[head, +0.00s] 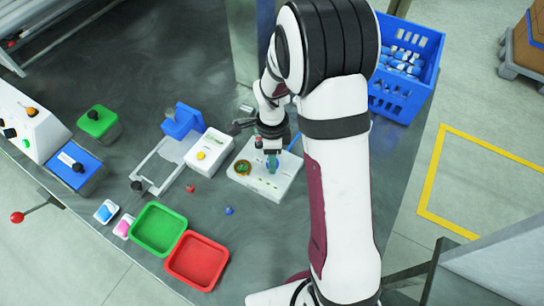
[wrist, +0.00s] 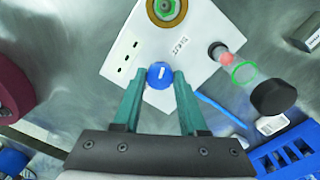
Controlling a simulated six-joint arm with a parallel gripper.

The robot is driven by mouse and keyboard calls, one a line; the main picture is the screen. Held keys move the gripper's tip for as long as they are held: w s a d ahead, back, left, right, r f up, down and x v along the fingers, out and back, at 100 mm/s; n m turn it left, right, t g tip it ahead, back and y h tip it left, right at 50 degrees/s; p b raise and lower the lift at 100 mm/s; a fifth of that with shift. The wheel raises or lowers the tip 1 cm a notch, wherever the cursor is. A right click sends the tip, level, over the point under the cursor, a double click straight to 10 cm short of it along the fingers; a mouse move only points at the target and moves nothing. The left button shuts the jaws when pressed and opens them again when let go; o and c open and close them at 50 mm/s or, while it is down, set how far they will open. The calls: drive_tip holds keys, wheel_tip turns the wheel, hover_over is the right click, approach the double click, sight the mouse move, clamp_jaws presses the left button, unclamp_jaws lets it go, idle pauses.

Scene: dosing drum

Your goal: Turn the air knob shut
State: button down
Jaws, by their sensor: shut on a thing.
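The blue air knob (wrist: 159,75) sits on a white panel (wrist: 200,22) in the wrist view. A short white mark shows on its top, pointing roughly up the picture. My gripper (wrist: 159,82) has its two teal fingers on either side of the knob and is shut on it. In the head view my gripper (head: 272,164) reaches down onto the white panel (head: 262,186), and its fingers hide most of the knob. A round brass-and-green gauge (wrist: 167,8) is beside the knob on the panel; it also shows in the head view (head: 242,168).
A clear tube with a red float and black end (wrist: 232,65) lies close right of the knob. A blue crate (head: 405,65) is at the back right. Green (head: 158,205) and red (head: 197,240) trays and a white box with a yellow button (head: 208,152) stand left.

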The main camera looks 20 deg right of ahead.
drive_tip(key=shift+m, duration=1.6)
drive_tip(key=shift+c, duration=2.2)
unclamp_jaws()
drive_tip(key=shift+r, duration=0.1)
wheel_tip(320, 180, up, 16)
drive_tip(key=shift+w+f, duration=0.2)
drive_tip(key=shift+d, duration=0.1)
